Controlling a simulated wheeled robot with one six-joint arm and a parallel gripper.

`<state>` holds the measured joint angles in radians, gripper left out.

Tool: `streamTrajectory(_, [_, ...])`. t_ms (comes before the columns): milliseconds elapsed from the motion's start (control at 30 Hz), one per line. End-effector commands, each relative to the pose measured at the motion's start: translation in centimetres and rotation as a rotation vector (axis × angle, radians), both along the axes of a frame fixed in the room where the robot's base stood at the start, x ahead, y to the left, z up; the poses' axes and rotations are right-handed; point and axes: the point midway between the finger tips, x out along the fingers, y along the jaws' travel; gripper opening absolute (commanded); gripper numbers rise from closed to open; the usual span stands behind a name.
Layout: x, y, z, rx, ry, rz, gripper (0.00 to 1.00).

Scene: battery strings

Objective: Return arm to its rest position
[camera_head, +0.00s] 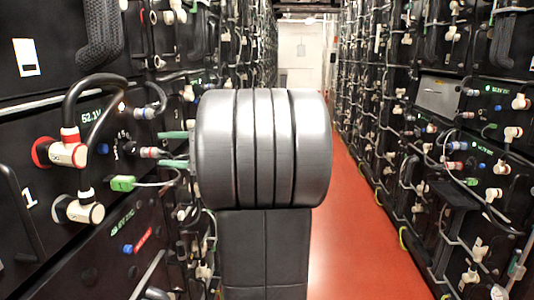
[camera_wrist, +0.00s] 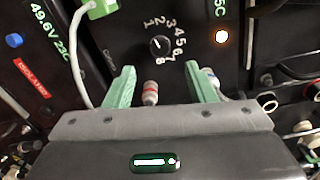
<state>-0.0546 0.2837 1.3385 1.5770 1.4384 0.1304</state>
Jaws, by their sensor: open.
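My gripper (camera_head: 161,149) reaches left toward the left battery rack, and its two green fingers are apart. In the wrist view my gripper (camera_wrist: 160,70) is open, with a small grey plug with a red ring (camera_wrist: 150,93) showing between the fingers. Neither finger visibly touches the plug. A rotary dial (camera_wrist: 160,45) with numbers around it is on the black module face just beyond the fingertips. The large grey cylinder in the head view is part of my arm, and it hides part of the rack and aisle behind it.
The left rack (camera_head: 60,240) is close, with a looping black cable (camera_head: 82,84) and white connectors sticking out. A green clip (camera_head: 122,183) is below my fingers. The right rack (camera_head: 440,200) carries many cables. The red aisle floor (camera_head: 350,240) is clear, leading to a pale door (camera_head: 300,55).

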Motion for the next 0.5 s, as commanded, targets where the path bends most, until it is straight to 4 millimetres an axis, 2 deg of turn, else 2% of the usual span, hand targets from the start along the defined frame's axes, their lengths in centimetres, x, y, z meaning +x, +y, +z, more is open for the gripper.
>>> streamTrajectory(33, [0.0, 1.1, -0.1, 0.000, 0.000, 0.005, 0.50])
streamTrajectory(400, [0.5, 7.8, -0.1, 0.001, -0.001, 0.004, 0.50])
streamTrajectory(500, [0.6, 9.0, 0.4, 0.002, 0.018, 0.002, 0.50])
